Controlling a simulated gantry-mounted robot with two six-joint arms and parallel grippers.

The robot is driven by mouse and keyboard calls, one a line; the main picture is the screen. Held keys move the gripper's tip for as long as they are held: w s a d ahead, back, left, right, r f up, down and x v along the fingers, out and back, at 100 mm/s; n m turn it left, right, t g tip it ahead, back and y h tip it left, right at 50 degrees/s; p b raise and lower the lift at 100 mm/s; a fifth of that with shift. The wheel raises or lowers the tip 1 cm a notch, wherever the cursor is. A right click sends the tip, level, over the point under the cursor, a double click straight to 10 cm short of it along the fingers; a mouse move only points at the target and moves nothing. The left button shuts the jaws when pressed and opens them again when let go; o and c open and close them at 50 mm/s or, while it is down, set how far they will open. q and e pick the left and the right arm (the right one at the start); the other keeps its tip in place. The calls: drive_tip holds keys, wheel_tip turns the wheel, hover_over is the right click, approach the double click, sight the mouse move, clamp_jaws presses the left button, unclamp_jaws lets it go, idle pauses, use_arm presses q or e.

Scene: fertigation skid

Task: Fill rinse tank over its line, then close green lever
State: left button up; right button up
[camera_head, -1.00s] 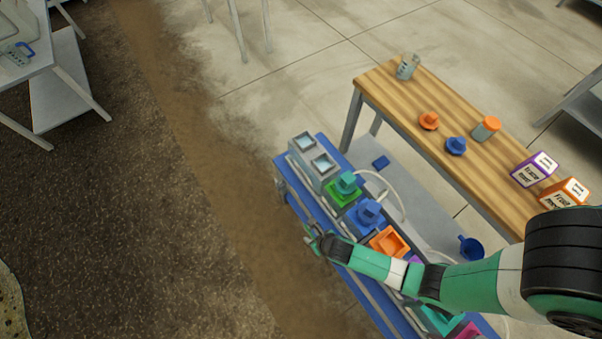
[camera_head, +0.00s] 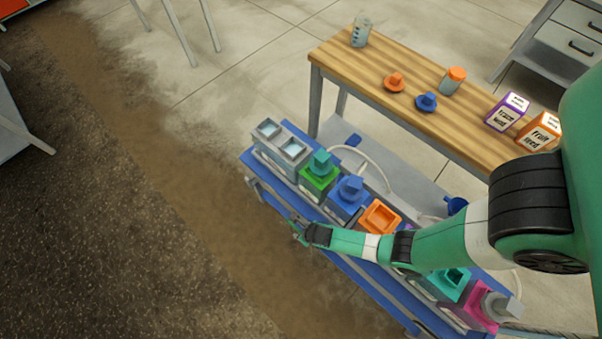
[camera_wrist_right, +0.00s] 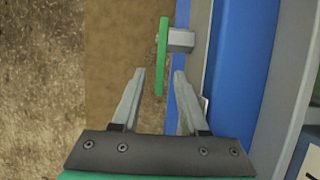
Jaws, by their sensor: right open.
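The green lever (camera_wrist_right: 162,55) is a flat upright bar on a short grey stem, at the blue skid's side in the right wrist view. My right gripper (camera_wrist_right: 159,72) is open, with its fingertips just short of the lever's lower end and on either side of it. No contact shows. In the head view the right gripper (camera_head: 295,228) is at the skid's near edge, and the lever is too small to make out. Two grey open tanks with pale water, one at the end (camera_head: 268,131) and one beside it (camera_head: 293,150), stand on the skid; I cannot tell which is the rinse tank. My left gripper is out of view.
The blue skid (camera_head: 375,290) carries a row of coloured units, including green (camera_head: 318,176), blue (camera_head: 349,195) and orange (camera_head: 380,217). Behind it a wooden table (camera_head: 350,70) holds a jug (camera_head: 361,32), a jar (camera_head: 452,81) and feed boxes (camera_head: 507,112). Floor left of the skid is clear.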

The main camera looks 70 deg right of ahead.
clamp_jaws()
idle(1.5)
